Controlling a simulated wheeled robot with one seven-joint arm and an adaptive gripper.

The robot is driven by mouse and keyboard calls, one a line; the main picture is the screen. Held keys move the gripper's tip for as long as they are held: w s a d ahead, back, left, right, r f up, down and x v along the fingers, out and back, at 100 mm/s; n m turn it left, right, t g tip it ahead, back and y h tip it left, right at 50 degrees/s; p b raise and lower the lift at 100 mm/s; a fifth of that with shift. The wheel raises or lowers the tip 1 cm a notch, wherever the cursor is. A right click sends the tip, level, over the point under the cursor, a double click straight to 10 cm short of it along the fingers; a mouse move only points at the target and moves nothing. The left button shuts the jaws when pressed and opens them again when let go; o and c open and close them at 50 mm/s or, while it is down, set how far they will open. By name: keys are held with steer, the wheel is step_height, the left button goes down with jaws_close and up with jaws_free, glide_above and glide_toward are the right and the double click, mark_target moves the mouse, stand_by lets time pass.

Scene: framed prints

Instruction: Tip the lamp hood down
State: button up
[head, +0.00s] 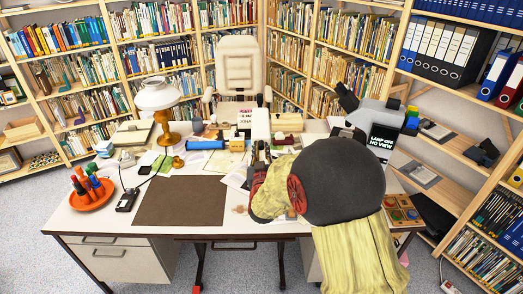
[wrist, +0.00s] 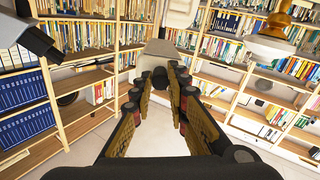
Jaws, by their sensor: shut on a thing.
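The lamp (head: 170,133) stands at the back left of the desk in the head view. It has a brass base and a white hood (head: 156,94). In the wrist view, which appears upside down, the lamp's white hood (wrist: 265,48) is at upper right, clear of the fingers. My gripper (wrist: 168,72) has its fingertips close together with a pale grey thing (wrist: 160,48) at the tips. I cannot tell what this thing is.
A microscope (head: 368,112) and a sign reading "LAMP OFF NO VIEW" (head: 383,143) are at the desk's back right. An orange tray (head: 92,194) with bottles is at left. A brown mat (head: 180,201) lies clear. A white chair (head: 238,65) stands behind the desk.

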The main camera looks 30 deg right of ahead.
jaws_close()
steer(key=shift+f, duration=0.1)
steer(key=shift+f+b, duration=0.3)
steer(key=shift+b, duration=0.05)
step_height(320, 180, down, 6)
steer(key=b, duration=0.4)
steer(key=shift+w+d+b, duration=0.15)
steer(key=shift+w+b, duration=0.2)
steer(key=shift+f, duration=0.1)
steer(key=o, duration=0.7)
jaws_free()
steer(key=shift+o, duration=0.6)
steer(key=shift+r, duration=0.2)
